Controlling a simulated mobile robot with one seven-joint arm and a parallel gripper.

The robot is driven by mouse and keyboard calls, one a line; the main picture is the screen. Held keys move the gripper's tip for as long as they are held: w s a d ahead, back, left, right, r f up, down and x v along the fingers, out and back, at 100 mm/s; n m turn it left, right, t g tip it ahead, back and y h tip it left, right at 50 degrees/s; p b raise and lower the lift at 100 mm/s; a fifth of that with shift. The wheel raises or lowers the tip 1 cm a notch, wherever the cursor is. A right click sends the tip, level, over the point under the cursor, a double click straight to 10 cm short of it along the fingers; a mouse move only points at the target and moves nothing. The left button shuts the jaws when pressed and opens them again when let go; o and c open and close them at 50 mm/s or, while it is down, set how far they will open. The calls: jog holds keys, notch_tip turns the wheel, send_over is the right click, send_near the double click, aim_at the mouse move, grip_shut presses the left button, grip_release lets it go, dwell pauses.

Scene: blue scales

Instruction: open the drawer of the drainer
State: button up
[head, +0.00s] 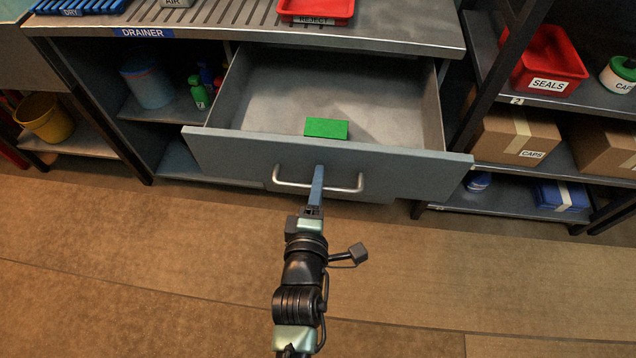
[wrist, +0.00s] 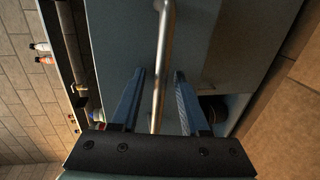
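The drainer (head: 400,36) is a grey cabinet with a ribbed steel top and a blue "DRAINER" label. Its wide blue-grey drawer (head: 420,172) stands pulled out, with its inside showing in the head view. A green block (head: 326,128) lies in the drawer near the front panel. The drawer has a silver bar handle (head: 290,184), which also shows in the wrist view (wrist: 164,45). My gripper (head: 317,186) is at the middle of the handle. In the wrist view its blue fingers (wrist: 160,74) stand apart on either side of the bar, with gaps visible.
A red "REJECT" tray (head: 316,9) and a blue rack (head: 80,6) sit on the drainer top. Shelves at right hold a red "SEALS" bin (head: 550,62) and cardboard boxes (head: 516,136). A yellow bucket (head: 45,118) is at left. The floor before the drawer is clear.

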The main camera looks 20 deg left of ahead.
jog(key=p+v, duration=0.1)
jog(key=v, duration=1.2)
dwell(0.5)
